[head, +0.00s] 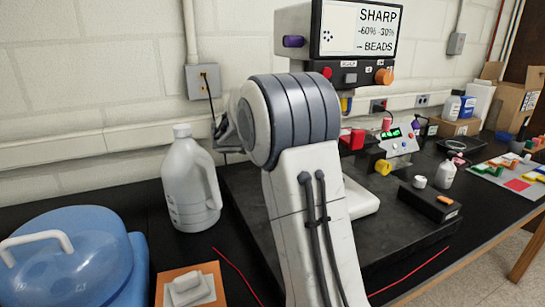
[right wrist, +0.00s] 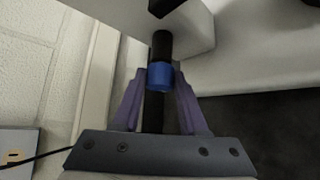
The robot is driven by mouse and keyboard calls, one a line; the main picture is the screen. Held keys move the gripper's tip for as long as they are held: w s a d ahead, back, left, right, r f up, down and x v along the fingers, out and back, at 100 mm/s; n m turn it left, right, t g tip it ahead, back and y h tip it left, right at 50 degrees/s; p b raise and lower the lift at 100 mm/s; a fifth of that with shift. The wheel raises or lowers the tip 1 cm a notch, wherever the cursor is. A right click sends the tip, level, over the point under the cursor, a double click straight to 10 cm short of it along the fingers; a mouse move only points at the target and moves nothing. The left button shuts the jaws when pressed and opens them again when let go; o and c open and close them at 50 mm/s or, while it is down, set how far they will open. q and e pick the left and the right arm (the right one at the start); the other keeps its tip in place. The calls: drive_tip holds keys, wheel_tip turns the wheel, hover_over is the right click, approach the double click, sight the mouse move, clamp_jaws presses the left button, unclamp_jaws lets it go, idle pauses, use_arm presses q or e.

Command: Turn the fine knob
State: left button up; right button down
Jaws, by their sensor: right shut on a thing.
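In the right wrist view a blue knob (right wrist: 160,76) sits on a dark shaft that runs into a pale machine body (right wrist: 185,28). My right gripper (right wrist: 160,80) has its two purple fingers on either side of the blue knob and is shut on it. In the head view my own pale arm with dark grey joint bands fills the middle and hides the right gripper and this knob. The machine has a display head (head: 358,28) reading SHARP and BEADS, with a purple knob (head: 293,42) on its left side. My left gripper is not in view.
A white jug (head: 188,180) and a blue domed container (head: 65,255) stand left of the arm. A control box (head: 395,143) with a green readout and a black block (head: 429,200) are on the right.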

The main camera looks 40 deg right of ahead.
idle(0.3)
drive_tip(key=shift+c, duration=2.2)
unclamp_jaws()
drive_tip(key=b+v, duration=0.1)
drive_tip(key=v, duration=0.9)
drive_tip(key=shift+s+a, duration=0.2)
drive_tip(key=shift+a, duration=0.05)
